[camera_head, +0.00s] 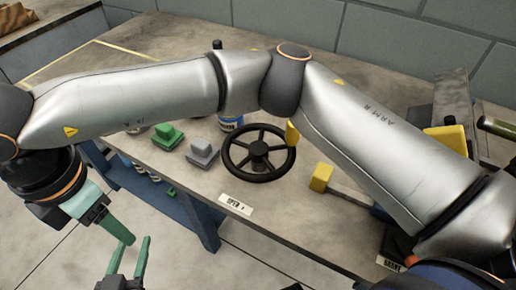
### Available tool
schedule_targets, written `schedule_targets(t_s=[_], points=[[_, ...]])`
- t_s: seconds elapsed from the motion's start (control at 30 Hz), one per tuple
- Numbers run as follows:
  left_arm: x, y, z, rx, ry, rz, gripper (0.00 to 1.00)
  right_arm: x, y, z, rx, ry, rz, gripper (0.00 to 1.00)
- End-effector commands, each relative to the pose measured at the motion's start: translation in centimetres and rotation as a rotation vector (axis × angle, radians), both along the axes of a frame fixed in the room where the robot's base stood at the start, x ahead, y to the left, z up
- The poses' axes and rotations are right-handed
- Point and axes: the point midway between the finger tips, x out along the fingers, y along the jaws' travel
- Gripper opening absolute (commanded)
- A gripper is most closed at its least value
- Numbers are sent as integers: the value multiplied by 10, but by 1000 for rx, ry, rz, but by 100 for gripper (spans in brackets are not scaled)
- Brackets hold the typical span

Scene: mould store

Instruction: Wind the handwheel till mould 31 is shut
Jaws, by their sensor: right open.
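The black handwheel (259,178) lies on the bench in the middle, its spokes and hub in plain sight. A yellow knob (292,132) shows at its right rim, partly against my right arm. A white label reading "OPEN" with an arrow (236,205) is on the bench edge in front of the wheel. I cannot make out mould 31; my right arm hides much of the bench behind the wheel. My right gripper (122,234) is open and empty at the lower left, off the bench, well away from the wheel. My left gripper (134,247) shows at the bottom left, its fingers apart.
A green block (168,137) and a grey block (202,153) stand left of the wheel. A yellow block (321,177) on a bar lies to its right. A grey wall stands behind.

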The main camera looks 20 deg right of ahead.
Motion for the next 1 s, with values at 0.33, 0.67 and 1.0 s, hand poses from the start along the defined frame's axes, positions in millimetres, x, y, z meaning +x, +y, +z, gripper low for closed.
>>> schedule_targets(t_s=[0.33,0.67,1.0], points=[[0,0,0,0,0,0,50,0,0,0,0,0,0,75],[0,0,14,0,0,0,50,0,0,22,1,-1,0,75],[0,0,35,0,0,0,50,0,0,56,-1,-1,1,75]])
